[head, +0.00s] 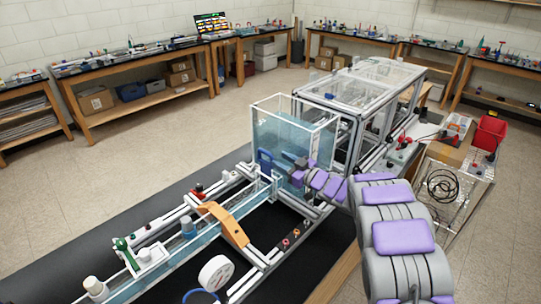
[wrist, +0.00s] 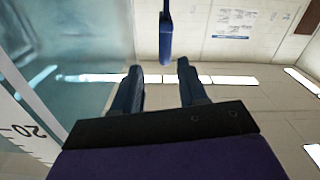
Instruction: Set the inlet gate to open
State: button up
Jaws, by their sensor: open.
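A blue loop-shaped handle (head: 265,160), which looks like the inlet gate's, stands at the front of the clear water tank (head: 298,108), where the channel (head: 238,204) meets it. My gripper (head: 287,164) is just to the right of the handle, by the tank's front corner. In the wrist view my gripper (wrist: 159,72) has its two dark fingers apart with nothing between them. A blue bar (wrist: 166,38), probably part of that handle, shows beyond the fingertips, roughly in line with the gap. I cannot tell the exact distance. The lower part of the gate is hard to make out.
An orange arched piece (head: 228,223) bridges the channel. A white round dial (head: 216,273) and small knobs on the rails (head: 290,240) lie nearer. A framed clear enclosure (head: 365,90) stands behind the tank. A scale (wrist: 22,130) shows at the wrist view's left edge.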

jog(key=v, duration=0.8)
jog(key=shift+s+d+p, duration=0.25)
jog(key=shift+d+p, duration=0.05)
jog(key=shift+p, duration=0.05)
jog(key=shift+f, duration=0.1)
